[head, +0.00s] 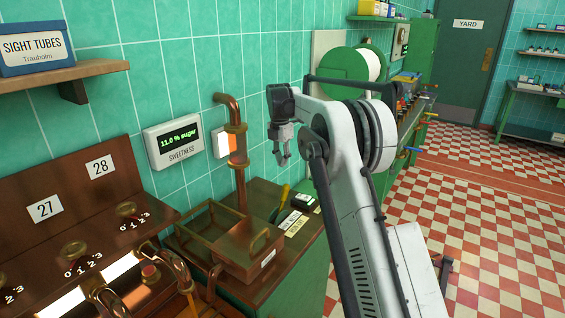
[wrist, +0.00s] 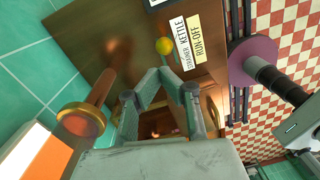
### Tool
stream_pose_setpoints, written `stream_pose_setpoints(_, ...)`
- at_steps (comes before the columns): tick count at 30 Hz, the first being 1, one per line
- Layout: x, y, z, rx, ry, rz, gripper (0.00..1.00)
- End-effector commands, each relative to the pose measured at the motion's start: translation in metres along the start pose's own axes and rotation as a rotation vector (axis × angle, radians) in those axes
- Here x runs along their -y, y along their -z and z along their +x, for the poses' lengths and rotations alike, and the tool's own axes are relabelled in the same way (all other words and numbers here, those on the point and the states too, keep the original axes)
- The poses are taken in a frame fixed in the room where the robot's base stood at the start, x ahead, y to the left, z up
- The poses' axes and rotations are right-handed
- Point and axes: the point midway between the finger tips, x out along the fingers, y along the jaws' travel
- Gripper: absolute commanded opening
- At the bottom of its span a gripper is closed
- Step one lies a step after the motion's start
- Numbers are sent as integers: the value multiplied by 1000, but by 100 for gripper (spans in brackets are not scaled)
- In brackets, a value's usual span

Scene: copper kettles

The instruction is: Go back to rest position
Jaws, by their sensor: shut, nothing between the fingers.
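My gripper (head: 283,161) hangs at the end of my raised arm in the head view, pointing down. It is in front of the green tiled wall, to the right of the copper pipe and above the wooden counter. In the wrist view my gripper (wrist: 163,80) is shut and empty, with the counter behind it. No held object shows in either view.
An upright copper pipe (head: 238,160) stands close left of my gripper. The checkered floor (head: 480,220) at right is open.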

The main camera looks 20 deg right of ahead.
Motion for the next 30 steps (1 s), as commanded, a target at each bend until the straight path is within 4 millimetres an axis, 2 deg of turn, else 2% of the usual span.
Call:
stream_pose_setpoints(8,1,1,-2,1,-2,7,0)
stream_pose_setpoints(14,16,16,-29,16,-34,114,0)
stream_pose_setpoints(21,53,49,-74,35,-107,350,0)
stream_pose_setpoints(30,111,95,-114,32,-209,647,0)
